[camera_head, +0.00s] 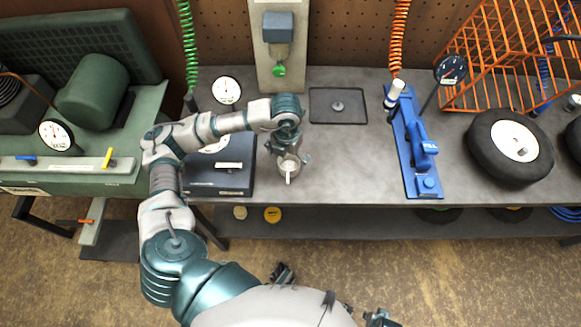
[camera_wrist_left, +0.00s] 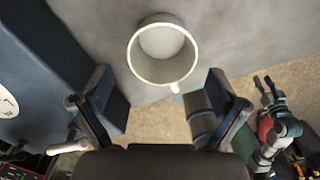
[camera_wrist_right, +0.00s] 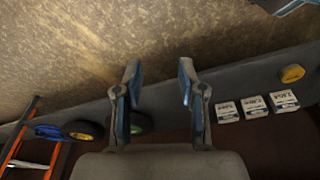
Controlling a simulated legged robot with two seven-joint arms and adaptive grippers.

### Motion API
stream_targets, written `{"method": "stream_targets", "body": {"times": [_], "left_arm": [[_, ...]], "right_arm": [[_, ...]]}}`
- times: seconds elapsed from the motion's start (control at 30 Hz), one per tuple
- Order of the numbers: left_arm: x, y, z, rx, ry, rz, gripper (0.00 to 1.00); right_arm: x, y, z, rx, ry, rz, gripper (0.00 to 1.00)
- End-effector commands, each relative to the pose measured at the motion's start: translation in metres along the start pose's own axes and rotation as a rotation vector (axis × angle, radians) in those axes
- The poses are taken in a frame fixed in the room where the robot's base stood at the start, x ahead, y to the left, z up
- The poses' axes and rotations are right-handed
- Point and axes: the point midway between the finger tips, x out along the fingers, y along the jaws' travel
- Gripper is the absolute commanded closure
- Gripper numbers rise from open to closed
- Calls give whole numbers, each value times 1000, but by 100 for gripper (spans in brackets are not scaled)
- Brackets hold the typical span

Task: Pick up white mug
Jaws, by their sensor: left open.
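The white mug (camera_head: 288,166) stands upright on the grey workbench near its front edge, with its handle toward the front. My left gripper (camera_head: 289,156) is over the mug and partly hides it in the head view. In the left wrist view the mug (camera_wrist_left: 162,52) lies just ahead of the open left gripper (camera_wrist_left: 160,92), centred between the fingers, which do not touch it. Its handle points toward the gripper. My right gripper (camera_wrist_right: 159,85) is open and empty in the right wrist view, in front of the bench's lower shelf.
A dark scale-like box (camera_head: 222,178) stands close left of the mug. A dark square plate (camera_head: 338,106) lies behind it. A blue tool (camera_head: 418,150), a black tyre (camera_head: 510,148) and an orange rack (camera_head: 500,60) are to the right. Bench between mug and blue tool is clear.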

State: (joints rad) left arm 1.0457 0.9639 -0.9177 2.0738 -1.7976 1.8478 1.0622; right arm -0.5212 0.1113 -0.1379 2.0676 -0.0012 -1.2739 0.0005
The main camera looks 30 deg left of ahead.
Motion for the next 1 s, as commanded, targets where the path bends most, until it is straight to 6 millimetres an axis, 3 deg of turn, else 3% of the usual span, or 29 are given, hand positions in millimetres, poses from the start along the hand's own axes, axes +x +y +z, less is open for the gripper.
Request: {"method": "stream_targets", "body": {"times": [0.17,0.43,0.67,0.7,0.93,1.0], "left_arm": [[11,-1,-1,0,2,1,2],[51,-5,-4,0,3,2,2],[55,-4,-3,0,0,0,2],[55,-4,-3,0,0,0,5],[55,-4,-3,0,1,0,62],[55,-4,-3,0,1,0,68]], "right_arm": [[-3,0,-1,1,0,0,60],[-17,2,-4,2,6,-1,60],[-20,1,-5,2,4,1,60],[-20,1,-5,2,4,1,60],[-20,1,-6,2,6,2,60],[-20,1,-6,3,6,1,60]]}}
